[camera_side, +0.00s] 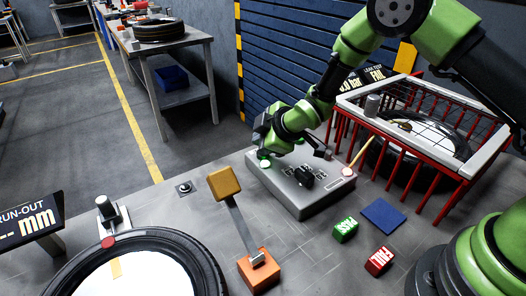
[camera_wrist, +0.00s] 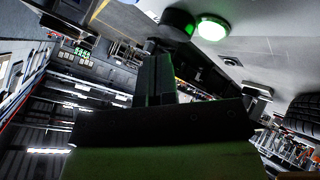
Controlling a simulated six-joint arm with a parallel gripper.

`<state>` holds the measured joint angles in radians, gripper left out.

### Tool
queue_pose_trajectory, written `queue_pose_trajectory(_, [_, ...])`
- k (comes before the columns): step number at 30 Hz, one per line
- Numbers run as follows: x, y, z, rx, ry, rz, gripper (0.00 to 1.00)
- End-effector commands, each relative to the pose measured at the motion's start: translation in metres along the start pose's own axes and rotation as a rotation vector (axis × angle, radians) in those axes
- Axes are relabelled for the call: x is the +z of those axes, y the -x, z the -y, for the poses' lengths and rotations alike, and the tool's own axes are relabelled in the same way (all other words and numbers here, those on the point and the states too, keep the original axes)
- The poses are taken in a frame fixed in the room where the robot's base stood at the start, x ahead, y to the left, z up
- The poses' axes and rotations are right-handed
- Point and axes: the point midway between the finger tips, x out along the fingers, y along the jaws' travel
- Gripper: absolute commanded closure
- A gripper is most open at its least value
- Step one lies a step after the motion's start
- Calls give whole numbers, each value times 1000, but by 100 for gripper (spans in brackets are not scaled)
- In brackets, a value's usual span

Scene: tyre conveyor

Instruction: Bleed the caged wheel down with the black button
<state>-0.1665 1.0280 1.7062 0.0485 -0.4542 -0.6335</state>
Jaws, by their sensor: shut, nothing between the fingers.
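The caged wheel (camera_side: 412,135) lies inside a red-barred cage (camera_side: 440,178) at the right of the side view. A grey control box (camera_side: 318,198) stands on the bench left of the cage. In the wrist view a round black button (camera_wrist: 178,23) sits beside a lit green lamp or button (camera_wrist: 212,28). My gripper (camera_side: 266,150) is low over the box's far left corner, beside the green glow. Its shut, empty fingers (camera_wrist: 155,68) point toward the black button in the wrist view. My gripper hides the black button in the side view; contact cannot be told.
A display (camera_side: 375,76) behind the cage is partly covered. A green PASS block (camera_side: 345,230), a red FAIL block (camera_side: 378,261) and a blue pad (camera_side: 383,214) lie before the box. A yellow-headed lever (camera_side: 225,184) and another wheel (camera_side: 205,258) are at left.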

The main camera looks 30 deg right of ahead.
Motion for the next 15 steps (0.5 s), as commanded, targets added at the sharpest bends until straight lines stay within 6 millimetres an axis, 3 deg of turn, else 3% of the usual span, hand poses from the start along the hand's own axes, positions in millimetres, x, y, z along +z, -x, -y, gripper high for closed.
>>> queue_pose_trajectory(5, [-1,1,-1,1,0,-1,100])
queue_pose_trajectory(15, [-18,23,-18,3,0,-3,100])
